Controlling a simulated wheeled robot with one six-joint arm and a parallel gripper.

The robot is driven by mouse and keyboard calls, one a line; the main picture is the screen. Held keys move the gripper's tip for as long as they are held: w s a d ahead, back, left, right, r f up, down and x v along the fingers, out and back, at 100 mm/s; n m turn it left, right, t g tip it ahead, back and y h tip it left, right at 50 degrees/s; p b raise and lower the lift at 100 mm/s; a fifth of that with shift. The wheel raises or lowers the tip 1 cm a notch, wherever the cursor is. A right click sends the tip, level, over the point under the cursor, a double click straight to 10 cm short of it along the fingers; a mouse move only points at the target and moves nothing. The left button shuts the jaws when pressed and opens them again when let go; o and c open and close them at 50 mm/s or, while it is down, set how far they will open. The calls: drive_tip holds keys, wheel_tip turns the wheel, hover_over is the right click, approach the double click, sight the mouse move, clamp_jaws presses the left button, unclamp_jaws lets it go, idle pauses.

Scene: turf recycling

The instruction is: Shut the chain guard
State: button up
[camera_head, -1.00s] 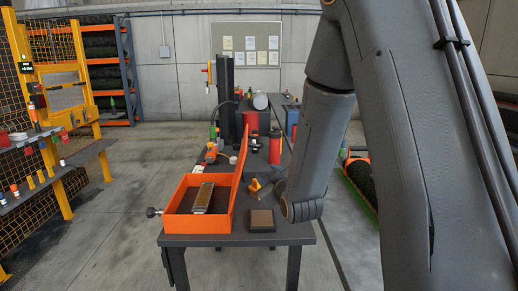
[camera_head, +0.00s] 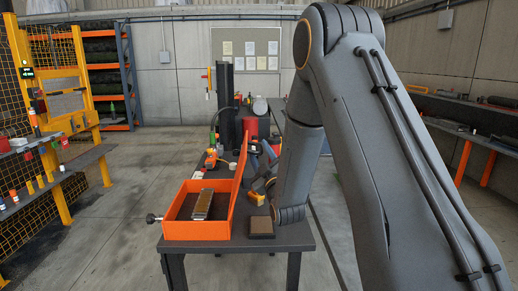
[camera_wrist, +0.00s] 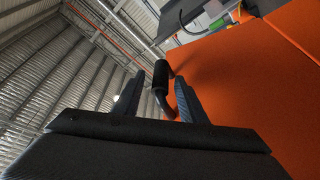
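A metal chain bar (camera_head: 203,204) lies inside the box. In the wrist view the orange lid (camera_wrist: 245,85) fills the right side, and a black handle (camera_wrist: 161,77) stands out from it. My gripper (camera_wrist: 158,95) has its two fingers apart, with the handle between them and gaps visible on both sides. In the head view my gripper is near the lid's right side, mostly hidden by my arm.
A brown-topped block (camera_head: 261,227) and a yellow knob (camera_head: 257,198) sit on the table right of the box. A black column (camera_head: 225,95) and a red cylinder (camera_head: 250,122) stand farther back. A shelf bench (camera_head: 60,165) is on the left; open floor lies between.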

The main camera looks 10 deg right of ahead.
drive_tip(key=shift+w+r, duration=0.1)
drive_tip(key=shift+w, duration=0.45)
clamp_jaws()
drive_tip(key=shift+a, duration=0.15)
